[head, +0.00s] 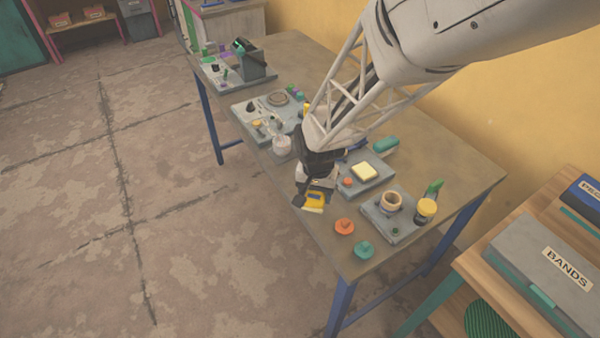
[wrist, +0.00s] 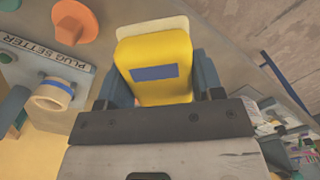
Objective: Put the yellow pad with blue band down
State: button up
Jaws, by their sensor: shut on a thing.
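The yellow pad with a blue band (wrist: 155,80) is between the fingers of my gripper (wrist: 155,92) in the wrist view. It has a pale cream edge at its far end. In the head view my gripper (head: 312,193) holds the yellow pad (head: 314,201) near the front edge of the table (head: 325,237). My gripper is shut on it. I cannot tell whether the pad touches the tabletop.
An orange knob (head: 344,226) and a teal knob (head: 364,249) are right of my gripper. A grey station with a pale yellow block (head: 364,172) and one with a tan ring (head: 391,201) stand behind them.

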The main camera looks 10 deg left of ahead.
jog(key=shift+s+d+f, duration=0.1)
jog(key=shift+s+f, duration=0.05)
jog(key=shift+s, duration=0.35)
jog(key=shift+s+d+f, duration=0.1)
jog(key=shift+s+f, duration=0.05)
jog(key=shift+s, duration=0.35)
jog(key=shift+w+a, duration=0.1)
jog(key=w+a, duration=0.2)
jog(key=w, duration=0.2)
jog(key=w+a+f, duration=0.1)
jog(key=w+a, duration=0.2)
jog(key=w, duration=0.2)
jog(key=w+a, duration=0.3)
jog(key=w, duration=0.1)
jog(key=shift+w+f, duration=0.25)
jog(key=shift+w, duration=0.15)
jog(key=shift+d, duration=0.1)
jog(key=shift+f, duration=1.75)
jog(key=shift+f, duration=0.1)
jog(key=o, duration=0.8)
jog(key=shift+o, duration=0.2)
